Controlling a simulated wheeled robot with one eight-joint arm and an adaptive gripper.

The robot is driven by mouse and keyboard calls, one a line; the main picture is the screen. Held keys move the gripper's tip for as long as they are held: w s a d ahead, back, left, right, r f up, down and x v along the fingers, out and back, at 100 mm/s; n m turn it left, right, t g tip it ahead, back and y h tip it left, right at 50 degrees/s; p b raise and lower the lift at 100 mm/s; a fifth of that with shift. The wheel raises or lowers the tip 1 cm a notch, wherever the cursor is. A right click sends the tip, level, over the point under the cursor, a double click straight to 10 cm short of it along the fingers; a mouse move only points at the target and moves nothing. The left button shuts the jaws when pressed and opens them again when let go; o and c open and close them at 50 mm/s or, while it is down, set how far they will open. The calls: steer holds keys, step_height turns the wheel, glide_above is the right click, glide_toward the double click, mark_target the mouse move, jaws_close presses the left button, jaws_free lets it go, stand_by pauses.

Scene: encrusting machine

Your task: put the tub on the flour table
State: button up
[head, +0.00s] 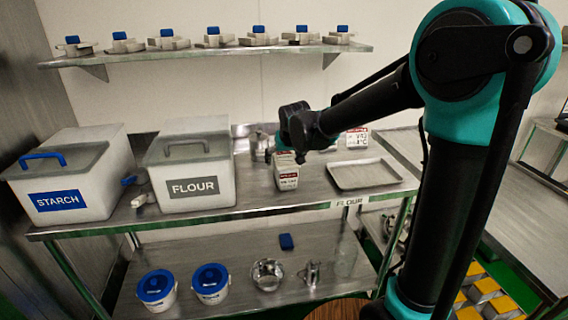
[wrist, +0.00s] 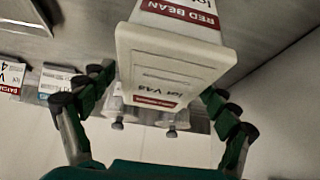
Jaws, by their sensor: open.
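A white tub with a red label (head: 287,180) stands upright on the flour table (head: 265,202), left of the empty tray. In the wrist view the tub (wrist: 165,62) reads RED BEAN and sits between my spread fingers. My gripper (head: 287,155) is over the top of the tub in the head view, and its fingers (wrist: 155,92) are open on either side of the tub in the wrist view. Space shows between the left finger and the tub; I cannot tell whether the right finger touches it. My gripper partly hides the tub's top in the head view.
A FLOUR bin (head: 190,165) and a STARCH bin (head: 70,180) stand to the left. A metal tray (head: 365,174) lies to the right, with another red-labelled container (head: 356,138) behind it. Blue-lidded buckets (head: 210,284) and metal vessels stand on the lower shelf.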

steer(key=v, duration=0.9)
steer(key=shift+r, duration=0.1)
steer(key=s+d+f+m, duration=0.1)
steer(key=s+d+f, duration=0.2)
steer(key=d+f, duration=0.15)
steer(key=s+d+f+g+h, duration=0.1)
steer(key=s+d+f, duration=0.2)
steer(key=d, duration=0.3)
steer(key=s+d+f+m, duration=0.1)
steer(key=s+d+f, duration=0.15)
steer(key=d, duration=0.35)
steer(key=s+d+f+m+g+h, duration=0.1)
steer(key=s+d+f, duration=0.7)
steer(key=s, duration=0.5)
step_height(320, 180, down, 2)
steer(key=shift+s+d+f, duration=0.2)
steer(key=shift+d, duration=0.2)
steer(key=shift+c, duration=0.5)
